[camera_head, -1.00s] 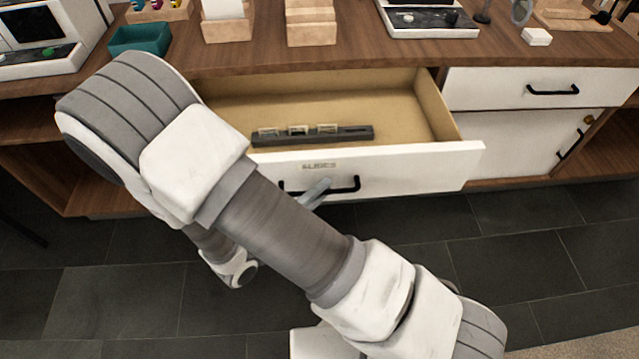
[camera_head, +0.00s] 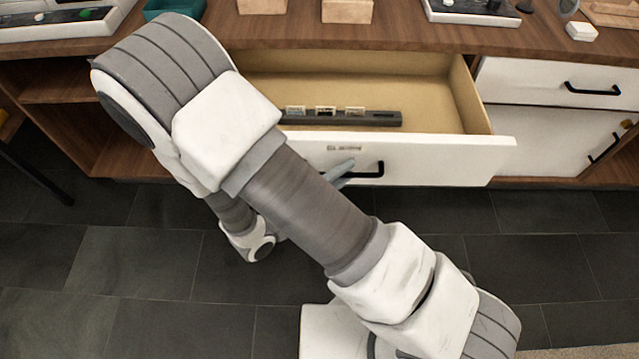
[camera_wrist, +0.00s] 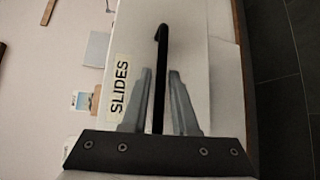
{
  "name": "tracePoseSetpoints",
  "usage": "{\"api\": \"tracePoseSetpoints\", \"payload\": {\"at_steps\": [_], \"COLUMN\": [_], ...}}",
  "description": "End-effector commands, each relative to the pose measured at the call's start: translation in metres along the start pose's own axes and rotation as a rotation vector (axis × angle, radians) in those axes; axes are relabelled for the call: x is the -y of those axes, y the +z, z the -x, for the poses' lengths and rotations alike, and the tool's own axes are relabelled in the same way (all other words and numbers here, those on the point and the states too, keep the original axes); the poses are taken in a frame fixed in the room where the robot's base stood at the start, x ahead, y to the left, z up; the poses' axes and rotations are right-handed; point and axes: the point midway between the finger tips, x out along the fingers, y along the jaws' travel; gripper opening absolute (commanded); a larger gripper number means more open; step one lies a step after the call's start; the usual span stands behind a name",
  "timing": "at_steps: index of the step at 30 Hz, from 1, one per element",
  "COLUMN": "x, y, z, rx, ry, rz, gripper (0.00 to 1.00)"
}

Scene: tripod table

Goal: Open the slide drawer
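The slide drawer (camera_head: 440,162) has a white front and is pulled out of the cabinet, with its tan inside showing. A dark holder with several slides (camera_head: 340,117) lies inside. The black bar handle (camera_head: 378,170) is partly hidden by my arm. The wrist view shows the "SLIDES" label (camera_wrist: 119,88) beside the handle (camera_wrist: 161,60). My gripper (camera_wrist: 161,73) has one grey finger on each side of the handle, with narrow gaps visible, so it straddles the bar. In the head view only part of a finger (camera_head: 341,171) shows.
My arm hides the drawer's left side. A white drawer (camera_head: 545,80) and a cabinet door (camera_head: 535,140) stay shut to the right. The wooden countertop (camera_head: 400,40) holds a teal bin (camera_head: 172,8), wooden blocks and a tray. Dark floor lies clear in front.

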Motion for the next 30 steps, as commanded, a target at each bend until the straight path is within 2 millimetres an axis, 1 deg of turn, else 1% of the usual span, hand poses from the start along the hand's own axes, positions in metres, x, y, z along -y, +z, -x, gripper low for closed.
{"api": "tracePoseSetpoints", "payload": {"at_steps": [4,8,21,25,30], "x": [-0.001,-0.002,-0.002,-0.001,0.0], "y": [-0.001,-0.001,-0.001,0.0,0.0], "z": [0.006,0.024,0.13,0.153,0.17], "rx": [-0.002,-0.005,-0.006,-0.003,-0.002], "ry": [0.0,-0.001,-0.001,-0.001,0.0], "rz": [0.0,0.0,0.0,-0.001,0.0], "gripper": [0.27,0.27,0.27,0.27,0.27]}}
